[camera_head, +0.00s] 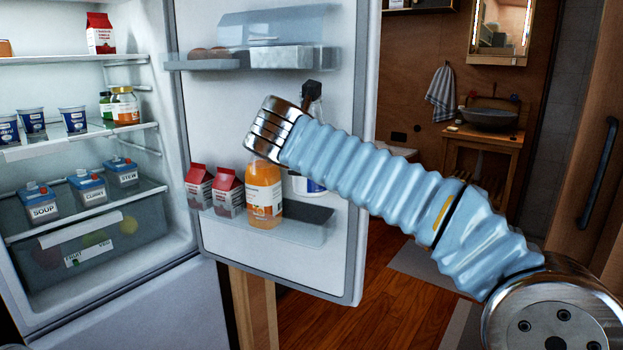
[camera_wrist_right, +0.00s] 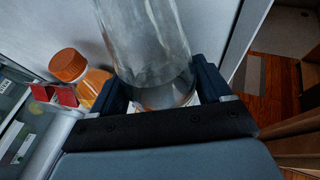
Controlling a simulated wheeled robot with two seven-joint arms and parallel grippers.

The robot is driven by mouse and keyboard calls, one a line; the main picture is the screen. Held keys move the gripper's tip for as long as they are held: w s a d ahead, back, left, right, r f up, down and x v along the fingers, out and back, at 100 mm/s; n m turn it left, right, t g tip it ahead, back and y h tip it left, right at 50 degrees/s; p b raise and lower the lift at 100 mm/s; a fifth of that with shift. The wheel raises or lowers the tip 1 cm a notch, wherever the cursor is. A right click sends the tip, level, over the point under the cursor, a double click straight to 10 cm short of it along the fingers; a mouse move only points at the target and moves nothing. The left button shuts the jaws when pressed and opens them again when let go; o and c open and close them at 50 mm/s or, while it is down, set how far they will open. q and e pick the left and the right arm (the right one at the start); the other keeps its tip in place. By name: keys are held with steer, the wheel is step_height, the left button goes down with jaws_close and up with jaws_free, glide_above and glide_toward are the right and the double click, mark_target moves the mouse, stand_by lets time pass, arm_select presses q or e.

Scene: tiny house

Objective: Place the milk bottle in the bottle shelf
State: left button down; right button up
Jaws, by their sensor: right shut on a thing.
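The milk bottle (camera_wrist_right: 145,35) is clear glass and sits between the two dark fingers of my right gripper (camera_wrist_right: 162,85), which is shut on it. In the head view my right arm reaches in from the right and covers most of the bottle. Its white and blue lower part (camera_head: 311,186) shows below my wrist, at the door's lower shelf. The bottle looks about upright; I cannot tell whether its base touches the shelf. The bottle shelf (camera_head: 285,236) is a clear bin low on the open fridge door. My left gripper is not in view.
An orange juice bottle (camera_head: 264,200) and two red-topped cartons (camera_head: 229,193) stand in the shelf left of the milk bottle. The shelf's right part is bare. An upper door bin (camera_head: 215,63) holds eggs. The fridge interior is open at the left.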

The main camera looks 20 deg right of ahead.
step_height(320, 180, down, 4)
steer(key=shift+f+b, duration=0.1)
steer(key=shift+b, duration=0.55)
steer(key=shift+w+d+f, duration=0.15)
steer(key=shift+f, duration=0.1)
steer(key=shift+f, duration=0.3)
steer(key=shift+f, duration=0.3)
